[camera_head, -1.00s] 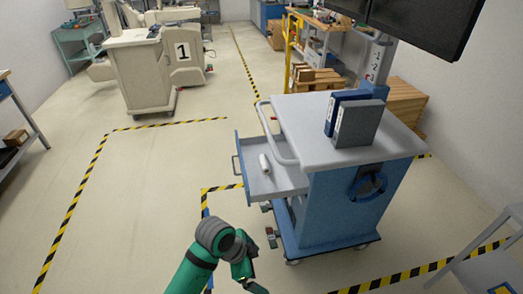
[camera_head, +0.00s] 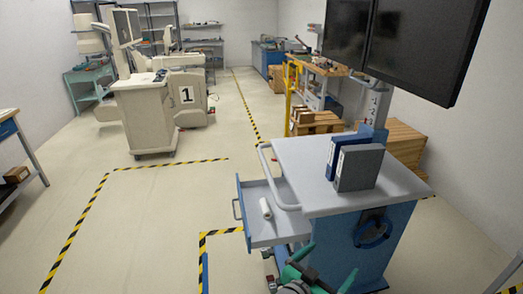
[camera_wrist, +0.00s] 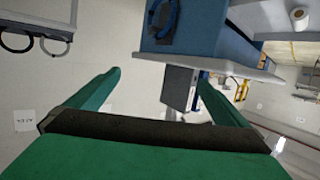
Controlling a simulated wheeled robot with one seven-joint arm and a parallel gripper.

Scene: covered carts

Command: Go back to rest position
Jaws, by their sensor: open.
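My gripper (camera_head: 324,267) is at the bottom of the head view, in front of the blue cart (camera_head: 345,245). Its green fingers are spread, with nothing between them. A white roll (camera_head: 266,208) lies in the drawer. It also shows in the wrist view (camera_wrist: 299,18). My arm is mostly out of view.
A blue binder (camera_head: 336,150) and a grey binder (camera_head: 357,168) stand on the cart top. Dark monitors (camera_head: 415,40) hang above it. A beige machine marked 1 (camera_head: 145,115) stands at the back left.

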